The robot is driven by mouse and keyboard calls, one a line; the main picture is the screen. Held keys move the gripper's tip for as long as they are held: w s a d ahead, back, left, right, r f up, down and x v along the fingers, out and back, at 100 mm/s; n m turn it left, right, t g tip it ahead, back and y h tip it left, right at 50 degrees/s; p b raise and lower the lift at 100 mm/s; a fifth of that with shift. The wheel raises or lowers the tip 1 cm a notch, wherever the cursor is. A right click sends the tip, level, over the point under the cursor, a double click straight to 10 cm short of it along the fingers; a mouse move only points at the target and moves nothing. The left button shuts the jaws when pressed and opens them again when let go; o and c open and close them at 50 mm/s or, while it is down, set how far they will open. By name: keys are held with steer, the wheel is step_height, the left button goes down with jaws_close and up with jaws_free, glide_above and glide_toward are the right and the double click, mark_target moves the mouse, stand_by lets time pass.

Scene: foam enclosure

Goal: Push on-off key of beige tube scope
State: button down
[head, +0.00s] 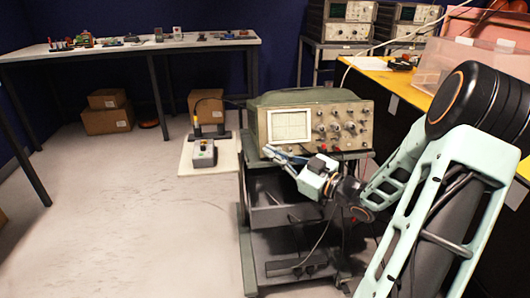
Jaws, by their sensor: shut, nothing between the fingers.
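The beige tube scope (345,126) stands on a dark trolley in the middle of the head view. Its pale gridded screen is on the left of the front panel, with several knobs and small red terminals to the right. The on-off key is too small to tell apart. My gripper (270,151) reaches in from the right across the lower front of the scope. Its shut, empty fingers point left, near the panel's lower left corner below the screen. Whether they touch the panel cannot be told. My wrist covers part of the area under the panel.
The trolley (247,205) has lower shelves with a cable hanging at its front. A grey box with a button (203,155) lies on a pale board to the left. A yellow bench (408,88) stands at right, more scopes (343,30) behind. Open floor lies left.

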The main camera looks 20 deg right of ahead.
steer(key=shift+w, duration=0.15)
stand_by(0.5)
steer(key=shift+w+d+f, duration=0.15)
steer(key=shift+w, duration=0.15)
steer(key=shift+s, duration=0.45)
steer(key=s+a+r+p, duration=0.2)
steer(key=s+p, duration=0.1)
steer(key=s, duration=0.2)
steer(key=shift+s, duration=0.25)
stand_by(0.4)
stand_by(0.4)
